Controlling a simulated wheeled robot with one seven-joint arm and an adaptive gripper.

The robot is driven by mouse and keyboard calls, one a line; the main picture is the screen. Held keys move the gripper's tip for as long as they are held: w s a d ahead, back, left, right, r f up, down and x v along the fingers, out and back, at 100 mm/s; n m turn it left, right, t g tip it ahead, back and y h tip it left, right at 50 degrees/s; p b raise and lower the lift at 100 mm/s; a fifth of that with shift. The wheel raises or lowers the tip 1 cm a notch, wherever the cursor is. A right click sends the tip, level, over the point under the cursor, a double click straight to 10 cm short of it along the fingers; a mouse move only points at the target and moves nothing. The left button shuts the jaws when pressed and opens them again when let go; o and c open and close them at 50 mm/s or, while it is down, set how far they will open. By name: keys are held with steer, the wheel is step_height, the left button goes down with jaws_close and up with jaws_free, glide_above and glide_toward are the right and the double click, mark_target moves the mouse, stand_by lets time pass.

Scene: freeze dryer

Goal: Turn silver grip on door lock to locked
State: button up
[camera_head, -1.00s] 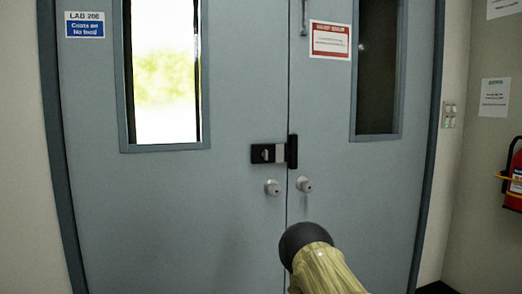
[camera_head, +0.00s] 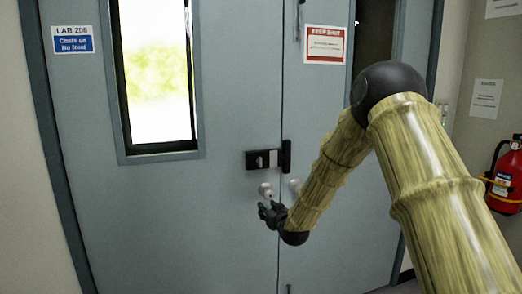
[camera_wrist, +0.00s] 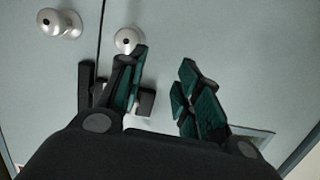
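The door lock (camera_head: 252,160) is a black latch box on the left door leaf, above the round knobs. Its small silver grip (camera_head: 261,160) shows on the box face. My gripper (camera_head: 266,209) is open and empty, below the lock and in front of the left knob. In the wrist view my gripper's green-padded fingers (camera_wrist: 163,62) are spread apart. The lock's black parts (camera_wrist: 145,102) show there beside and behind the left finger, partly hidden. The silver grip cannot be made out in that view.
A left knob (camera_head: 265,189) and a right knob (camera_head: 295,186), partly behind my arm, sit below the lock. A vertical black piece (camera_head: 287,156) stands at the door seam. A red extinguisher (camera_head: 507,175) hangs at the far right.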

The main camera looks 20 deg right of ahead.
steer(key=t+p, duration=0.2)
glide_toward(261, 159)
steer(key=s, duration=0.1)
steer(key=w, duration=0.5)
steer(key=w+p, duration=0.1)
steer(key=w, duration=0.4)
steer(key=shift+w+a, duration=0.2)
steer(key=shift+w, duration=0.15)
jaws_close()
